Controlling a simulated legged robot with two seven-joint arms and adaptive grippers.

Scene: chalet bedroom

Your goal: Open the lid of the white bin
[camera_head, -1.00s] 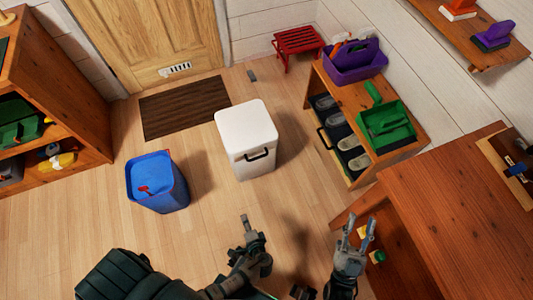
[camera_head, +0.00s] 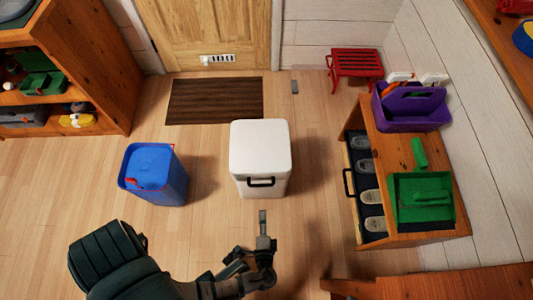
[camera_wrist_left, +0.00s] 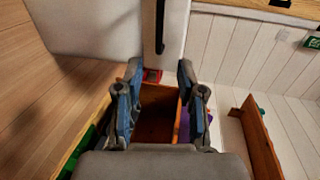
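The white bin (camera_head: 260,150) stands upright on the wood floor in the middle of the head view, its flat lid shut. A black handle (camera_head: 261,182) is on its front face near the top. My left gripper (camera_head: 263,222) is just in front of the bin, apart from it. In the left wrist view the gripper's two fingers (camera_wrist_left: 158,85) are spread with nothing between them. The bin (camera_wrist_left: 90,25) fills the top left there, with the black handle (camera_wrist_left: 160,25) beyond the fingertips. My right gripper is out of view.
A blue container (camera_head: 155,175) stands left of the bin. A wooden shelf unit (camera_head: 440,238) with a purple caddy (camera_head: 410,110) and green dustpan (camera_head: 425,195) is on the right. A red stool (camera_head: 355,65) and dark mat (camera_head: 215,100) are behind. Floor around the bin is clear.

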